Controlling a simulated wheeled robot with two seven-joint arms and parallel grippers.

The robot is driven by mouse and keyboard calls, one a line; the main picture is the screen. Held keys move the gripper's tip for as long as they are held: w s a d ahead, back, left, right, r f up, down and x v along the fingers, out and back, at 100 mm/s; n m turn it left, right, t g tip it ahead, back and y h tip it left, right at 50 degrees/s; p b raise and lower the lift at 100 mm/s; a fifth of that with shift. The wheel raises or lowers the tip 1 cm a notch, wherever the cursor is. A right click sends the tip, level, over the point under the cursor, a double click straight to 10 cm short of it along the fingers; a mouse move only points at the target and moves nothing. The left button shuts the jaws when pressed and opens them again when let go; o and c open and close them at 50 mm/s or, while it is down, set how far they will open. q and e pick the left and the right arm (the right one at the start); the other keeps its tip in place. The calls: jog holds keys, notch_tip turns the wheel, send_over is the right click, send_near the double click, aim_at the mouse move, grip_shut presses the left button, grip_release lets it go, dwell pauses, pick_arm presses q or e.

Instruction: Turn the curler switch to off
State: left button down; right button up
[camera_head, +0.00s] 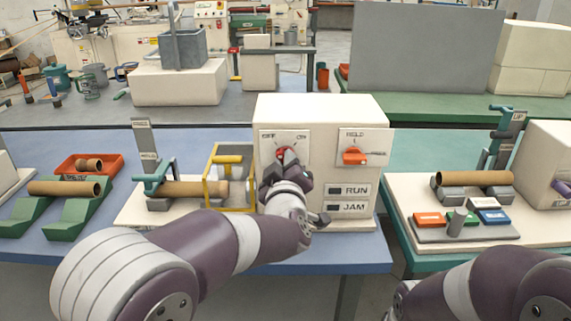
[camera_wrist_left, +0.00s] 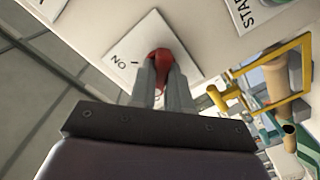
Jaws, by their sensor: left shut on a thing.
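The curler switch is a red knob (camera_head: 287,152) on a white plate on the left of the cream control box's face (camera_head: 320,110). Small lettering flanks it, hard to read in the head view. In the wrist view, the red knob (camera_wrist_left: 161,58) sits between my fingertips, and the plate's lettering (camera_wrist_left: 120,62) looks like "ON" turned over. My left gripper (camera_head: 283,163) is shut on the knob; its fingers (camera_wrist_left: 163,82) partly cover it. The knob's exact pointing is hard to tell. My right arm shows at the lower right; its gripper is out of view.
An orange knob (camera_head: 355,156) sits on a second plate to the right, above the RUN label (camera_head: 349,190) and JAM label (camera_head: 349,207). A yellow frame (camera_head: 229,160) and cardboard tube (camera_head: 190,189) stand close left of the box. A tube station (camera_head: 474,180) stands at the right.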

pick_arm(q)
jog(key=c, duration=1.1)
grip_release()
jog(key=s, duration=1.2)
jog(key=shift+s+p, duration=0.3)
jog(key=shift+s, duration=0.1)
jog(key=shift+f, duration=0.1)
